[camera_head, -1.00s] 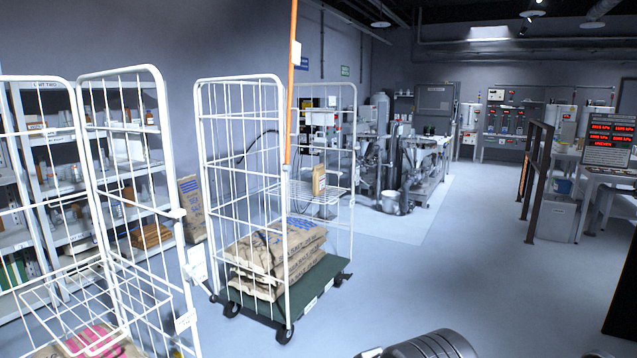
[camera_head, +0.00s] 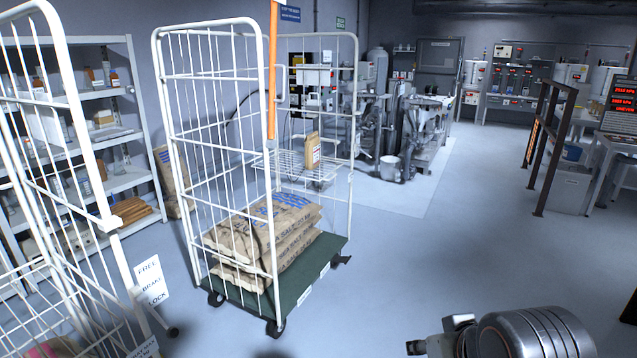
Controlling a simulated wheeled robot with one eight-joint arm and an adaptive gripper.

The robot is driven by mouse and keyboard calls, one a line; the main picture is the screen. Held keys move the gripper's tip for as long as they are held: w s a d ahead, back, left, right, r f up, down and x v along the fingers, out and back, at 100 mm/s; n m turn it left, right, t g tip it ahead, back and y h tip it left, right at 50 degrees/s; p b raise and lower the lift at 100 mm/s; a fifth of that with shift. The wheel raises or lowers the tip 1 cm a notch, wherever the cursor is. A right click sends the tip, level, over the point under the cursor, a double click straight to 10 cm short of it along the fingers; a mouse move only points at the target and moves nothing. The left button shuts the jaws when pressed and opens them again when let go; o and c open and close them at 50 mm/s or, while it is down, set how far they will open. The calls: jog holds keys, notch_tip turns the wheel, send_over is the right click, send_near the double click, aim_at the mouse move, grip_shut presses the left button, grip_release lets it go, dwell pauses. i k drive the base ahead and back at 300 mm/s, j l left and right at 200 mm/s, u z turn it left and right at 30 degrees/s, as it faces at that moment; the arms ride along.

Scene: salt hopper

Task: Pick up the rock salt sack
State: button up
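Brown paper sacks with blue print lie stacked on the green base (camera_head: 318,285) of a white wire roll cage. The top sack (camera_head: 285,218) lies on a lower sack (camera_head: 240,278), behind the cage's bars. I cannot read the print well enough to say which is the rock salt sack. Part of my arm shows at the lower right, with what looks like my gripper (camera_head: 437,338) at its left end, cut by the frame edge.
Another roll cage (camera_head: 115,222) stands at the near left, with a "FREE" sign (camera_head: 150,280). Another sack (camera_head: 168,175) leans behind.

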aim_at(313, 150)
jog(key=i+z, duration=0.2)
jog(key=i, duration=2)
